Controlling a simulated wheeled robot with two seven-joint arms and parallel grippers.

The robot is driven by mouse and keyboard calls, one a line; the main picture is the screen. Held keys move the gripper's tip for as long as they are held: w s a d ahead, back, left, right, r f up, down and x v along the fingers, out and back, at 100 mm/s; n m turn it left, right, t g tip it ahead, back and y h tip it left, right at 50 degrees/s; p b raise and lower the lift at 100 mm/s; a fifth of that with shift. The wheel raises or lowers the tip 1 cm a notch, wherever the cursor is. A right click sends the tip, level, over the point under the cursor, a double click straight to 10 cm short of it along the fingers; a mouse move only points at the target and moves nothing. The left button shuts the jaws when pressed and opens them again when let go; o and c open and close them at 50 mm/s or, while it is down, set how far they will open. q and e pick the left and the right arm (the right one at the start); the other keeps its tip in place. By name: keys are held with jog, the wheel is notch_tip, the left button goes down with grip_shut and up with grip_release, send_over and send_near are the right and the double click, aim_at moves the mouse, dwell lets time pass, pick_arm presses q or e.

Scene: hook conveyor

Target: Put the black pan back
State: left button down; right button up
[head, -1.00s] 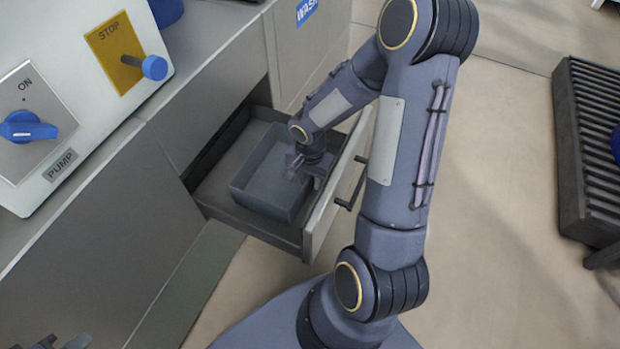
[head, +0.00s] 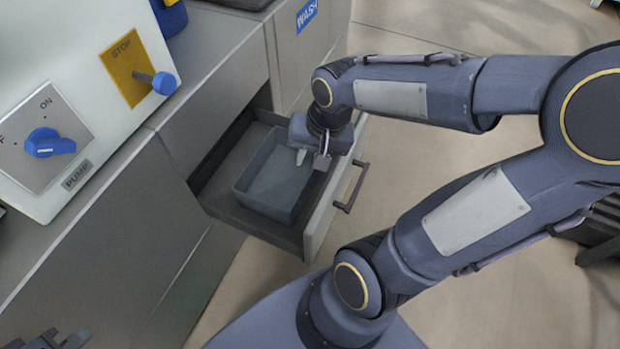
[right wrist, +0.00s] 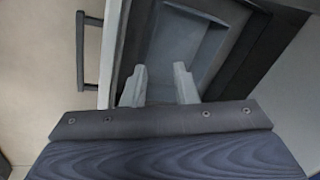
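I cannot make out a black pan for sure in any view. The pulled-out drawer (head: 318,222) holds a grey rectangular bin (head: 240,197), which looks empty where I can see into it. My right gripper (head: 311,160) is over the bin's far right side, close to the drawer front. In the right wrist view its two fingers (right wrist: 159,88) stand apart with nothing between them, above the bin (right wrist: 178,45). My left gripper (head: 62,342) shows only in part at the bottom left corner, and its opening is unclear.
The drawer handle (head: 350,190) sticks out to the right. A control panel with a blue pump knob (head: 50,143) and a blue stop knob (head: 165,83) stands on the counter (head: 212,45). A dark item (head: 240,3) is cut off at the top edge. Open floor lies right of the drawer.

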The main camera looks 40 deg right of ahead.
jog(key=s+a+r+n+t+y, duration=0.2)
jog(key=s+a+r+n+t, duration=0.1)
jog(key=s+a+r+n, duration=0.2)
jog(key=s+a+n, duration=0.1)
jog(key=s, duration=0.1)
jog(key=shift+s+a+y, duration=0.15)
jog(key=shift+s+y, duration=0.15)
jog(key=shift+s, duration=0.1)
